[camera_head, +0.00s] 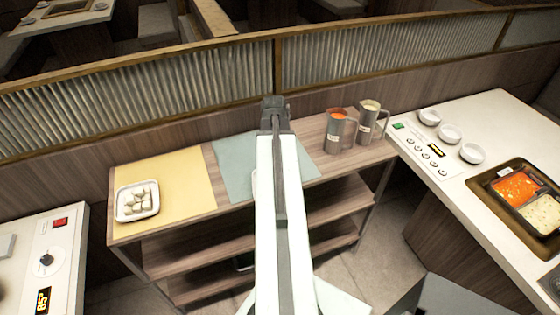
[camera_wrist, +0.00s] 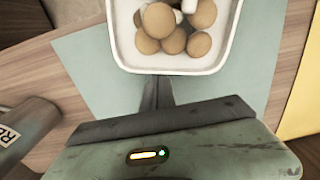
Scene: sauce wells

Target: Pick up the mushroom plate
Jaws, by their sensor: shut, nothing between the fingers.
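The mushroom plate (camera_wrist: 212,62) is a white, square-cornered dish holding several round tan mushrooms (camera_wrist: 160,20). In the wrist view it is at the top, cut off by the frame edge, over the blue-grey mat (camera_wrist: 255,70). My gripper (camera_wrist: 157,88) is shut and empty, its narrow fingers pointing at the plate's near rim. I cannot tell whether the fingertips touch the rim or pass under it. In the head view my arm reaches over the blue-grey mat (camera_head: 236,165) and largely hides the mushroom plate.
A second white dish (camera_head: 120,213) with pale pieces sits on a yellow mat (camera_head: 190,190) at the left. Two metal pitchers (camera_head: 335,135) (camera_head: 368,128) stand right of my arm. A counter (camera_head: 440,185) with white bowls and sauce wells is further right.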

